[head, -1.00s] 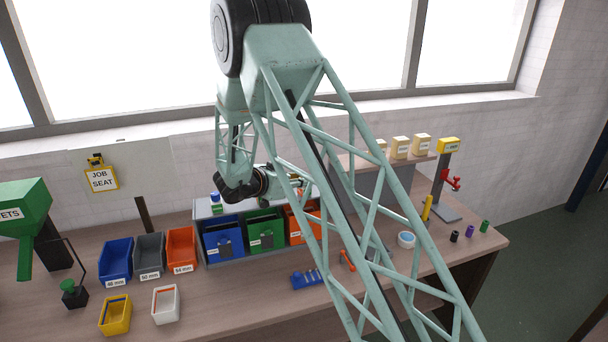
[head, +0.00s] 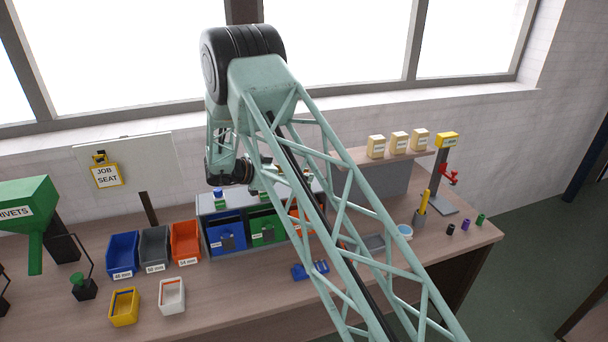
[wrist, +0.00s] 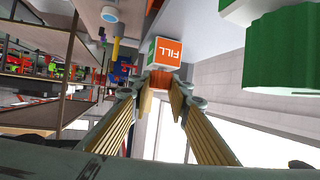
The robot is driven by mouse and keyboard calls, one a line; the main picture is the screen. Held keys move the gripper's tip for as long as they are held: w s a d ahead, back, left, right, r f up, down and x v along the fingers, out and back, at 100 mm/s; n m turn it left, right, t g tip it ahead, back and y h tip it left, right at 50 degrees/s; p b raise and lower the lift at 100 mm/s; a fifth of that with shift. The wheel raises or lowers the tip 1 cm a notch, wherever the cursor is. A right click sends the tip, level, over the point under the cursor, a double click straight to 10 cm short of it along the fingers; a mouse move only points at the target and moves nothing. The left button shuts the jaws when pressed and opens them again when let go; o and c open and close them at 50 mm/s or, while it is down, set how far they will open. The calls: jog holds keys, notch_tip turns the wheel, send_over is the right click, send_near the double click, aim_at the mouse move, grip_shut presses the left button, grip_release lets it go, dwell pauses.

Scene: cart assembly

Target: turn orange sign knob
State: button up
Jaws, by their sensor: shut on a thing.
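In the wrist view a block with an orange face reading FILL upside down (wrist: 168,52) sits just beyond my fingertips. Its left side is green, and an orange part lies between the fingers. My gripper (wrist: 164,82) is shut on this orange part, one finger on each side. In the head view my wrist hangs above the bin rack (head: 203,208), behind my arm's lattice. The fingers and the orange sign cannot be made out there.
Large green shapes (wrist: 282,45) are close on the right in the wrist view. In the head view, blue (head: 123,255), grey (head: 154,249) and red-orange (head: 186,243) bins stand left of the rack.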

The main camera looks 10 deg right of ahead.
jog(key=o, duration=0.9)
jog(key=shift+d, duration=0.1)
jog(key=shift+a, duration=0.2)
jog(key=shift+v, duration=5.85)
jog(key=shift+r, duration=0.1)
